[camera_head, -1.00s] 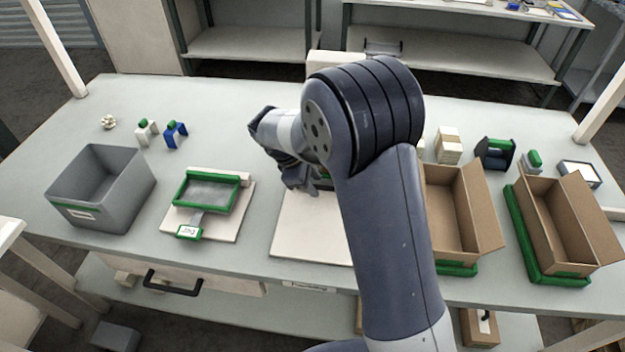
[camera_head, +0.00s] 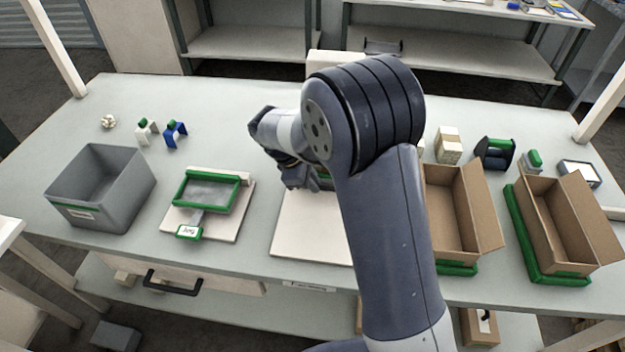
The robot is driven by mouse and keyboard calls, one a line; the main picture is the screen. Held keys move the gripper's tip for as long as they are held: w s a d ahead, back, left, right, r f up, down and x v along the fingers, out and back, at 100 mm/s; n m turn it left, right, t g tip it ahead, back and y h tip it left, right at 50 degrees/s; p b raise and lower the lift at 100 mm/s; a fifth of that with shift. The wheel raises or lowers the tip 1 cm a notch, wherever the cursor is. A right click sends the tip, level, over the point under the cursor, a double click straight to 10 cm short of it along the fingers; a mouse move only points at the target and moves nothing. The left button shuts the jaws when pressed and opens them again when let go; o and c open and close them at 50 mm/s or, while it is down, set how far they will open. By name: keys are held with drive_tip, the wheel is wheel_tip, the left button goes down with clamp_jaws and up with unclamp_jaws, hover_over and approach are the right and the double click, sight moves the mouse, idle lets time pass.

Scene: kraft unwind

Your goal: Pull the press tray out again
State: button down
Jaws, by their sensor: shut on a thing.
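My gripper (camera_head: 303,184) is over the back of a white base board (camera_head: 305,228) in the middle of the table. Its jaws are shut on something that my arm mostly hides. A small green and grey part (camera_head: 325,180) shows just right of the jaws, perhaps the press tray; I cannot tell how far it sits in the press. A white upright block (camera_head: 335,62) shows behind my arm, perhaps the top of the press. The rest of the press is hidden.
A green-framed tray (camera_head: 207,192) with a labelled handle lies on a board at left. A grey bin (camera_head: 100,190) stands farther left. Two open cardboard boxes (camera_head: 455,215) (camera_head: 560,230) stand at right. The front of the middle board is bare.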

drive_tip(key=s+a, duration=0.1)
drive_tip(key=s, duration=0.5)
drive_tip(key=s+a, duration=0.1)
drive_tip(key=s, duration=0.5)
drive_tip(key=s+a+b, duration=0.1)
drive_tip(key=s, duration=0.5)
drive_tip(key=shift+a, duration=0.25)
drive_tip(key=c, duration=1.5)
unclamp_jaws()
drive_tip(key=shift+o, duration=0.2)
drive_tip(key=shift+r, duration=0.1)
drive_tip(key=v, duration=1)
drive_tip(key=shift+a+r, duration=0.2)
drive_tip(key=shift+r, duration=0.1)
